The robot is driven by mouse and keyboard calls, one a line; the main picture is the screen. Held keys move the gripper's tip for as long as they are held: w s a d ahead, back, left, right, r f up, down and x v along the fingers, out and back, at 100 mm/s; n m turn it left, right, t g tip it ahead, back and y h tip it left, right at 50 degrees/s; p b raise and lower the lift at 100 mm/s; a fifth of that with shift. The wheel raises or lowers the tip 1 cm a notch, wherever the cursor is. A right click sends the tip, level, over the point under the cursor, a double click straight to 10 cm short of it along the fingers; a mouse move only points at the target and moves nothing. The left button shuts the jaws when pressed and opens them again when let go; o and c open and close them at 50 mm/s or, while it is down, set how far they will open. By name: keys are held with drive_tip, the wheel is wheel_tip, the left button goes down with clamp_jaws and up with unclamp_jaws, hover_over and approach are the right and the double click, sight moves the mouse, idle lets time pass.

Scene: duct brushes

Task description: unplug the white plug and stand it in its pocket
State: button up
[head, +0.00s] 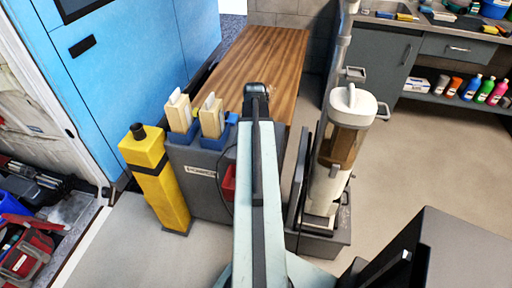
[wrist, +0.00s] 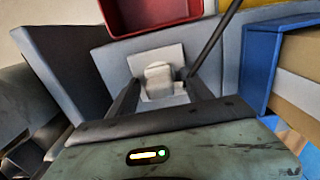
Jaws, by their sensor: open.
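The white plug (wrist: 158,76) sits on a pale plate (wrist: 136,62) on a grey surface in the wrist view. My gripper (wrist: 160,88) is open, with one dark finger on each side of the plug; whether either finger touches it I cannot tell. A dark cord (wrist: 216,38) runs up to the right beside the plug. A red open pocket (wrist: 150,28) is at the top of the wrist view; it also shows on the grey cabinet's front in the head view (head: 229,183). In the head view my arm hides the plug and the fingertips are not clear.
A grey cabinet (head: 200,188) carries two cream-coloured items (head: 212,117) in blue holders. A yellow post (head: 158,185) stands to its left, a white-and-brown canister machine (head: 335,150) to its right. A wooden bench (head: 265,55) lies behind.

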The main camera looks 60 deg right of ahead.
idle(0.7)
clamp_jaws()
drive_tip(key=shift+r+p, duration=3)
drive_tip(key=shift+p, duration=0.05)
wheel_tip(320, 180, up, 3)
drive_tip(key=p, duration=0.3)
